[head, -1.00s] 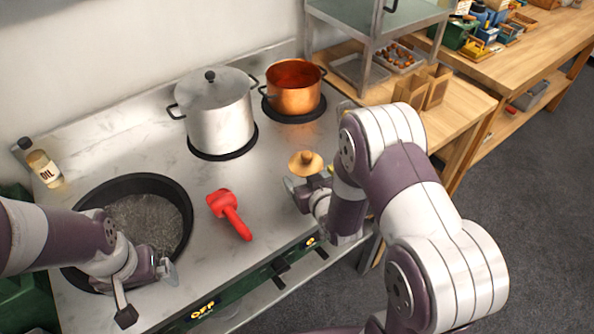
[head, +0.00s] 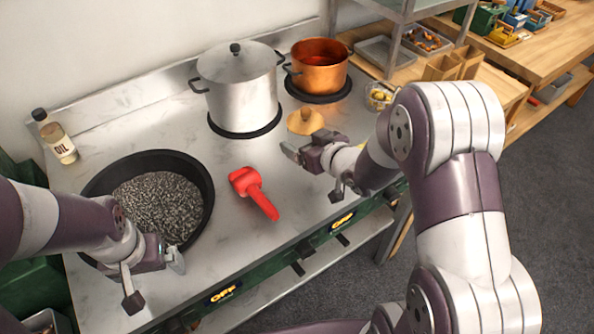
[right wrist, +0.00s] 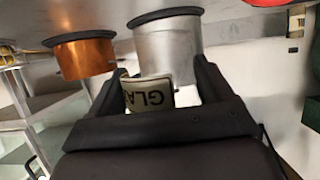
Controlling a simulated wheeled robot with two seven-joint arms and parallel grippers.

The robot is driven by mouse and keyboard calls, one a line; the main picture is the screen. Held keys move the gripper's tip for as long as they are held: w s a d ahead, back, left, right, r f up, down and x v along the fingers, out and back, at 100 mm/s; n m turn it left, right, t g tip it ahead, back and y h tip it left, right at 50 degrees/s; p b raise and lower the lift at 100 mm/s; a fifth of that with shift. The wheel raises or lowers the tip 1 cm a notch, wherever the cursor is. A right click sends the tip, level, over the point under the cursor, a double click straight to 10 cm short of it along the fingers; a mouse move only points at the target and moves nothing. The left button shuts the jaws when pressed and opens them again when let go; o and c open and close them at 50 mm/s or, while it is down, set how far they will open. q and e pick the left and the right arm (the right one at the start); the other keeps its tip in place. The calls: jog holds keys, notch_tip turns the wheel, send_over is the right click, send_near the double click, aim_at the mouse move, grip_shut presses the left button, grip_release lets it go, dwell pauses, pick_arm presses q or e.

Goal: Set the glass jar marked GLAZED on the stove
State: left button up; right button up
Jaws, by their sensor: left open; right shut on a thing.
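The glass jar marked GLAZED is in my right gripper (head: 307,153). In the right wrist view its label (right wrist: 150,94), partly readable as "GLA", shows between the two fingers. In the head view a tan wooden lid (head: 305,121) shows just beyond the fingers; the jar's glass body is hard to make out. This gripper is over the right part of the steel stove top (head: 225,165). I cannot tell whether the jar touches the surface. My left gripper (head: 156,277) is open and empty by the front edge of the black pan (head: 207,185).
A lidded steel pot (head: 240,95) and a copper pot (head: 320,72) stand at the back. A red scoop (head: 254,192) lies mid-stove. An oil bottle (head: 58,141) stands at the left. Another glass jar (head: 378,96) is by the right edge.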

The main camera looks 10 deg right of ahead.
jog(key=a, duration=0.1)
jog(key=s+a+f, duration=0.2)
jog(key=shift+s+a+f, duration=0.25)
jog(key=shift+a, duration=0.05)
jog(key=shift+s+f+b, duration=0.1)
jog(key=shift+f+b, duration=0.35)
jog(key=shift+f, duration=1.75)
jog(key=o, duration=1.1)
jog(key=shift+r+p, duration=0.3)
jog(key=shift+p, duration=0.05)
jog(key=v, duration=1.1)
jog(key=shift+s+d, duration=0.25)
jog(key=shift+d, duration=0.1)
jog(key=s+d+m+g+h, duration=0.1)
jog(key=s+m+g+h, duration=0.2)
jog(key=s+g, duration=0.5)
jog(key=g+h, duration=0.1)
jog(key=g, duration=0.2)
jog(key=shift+s+d+f+m+h, duration=0.3)
jog(key=shift+m, duration=0.1)
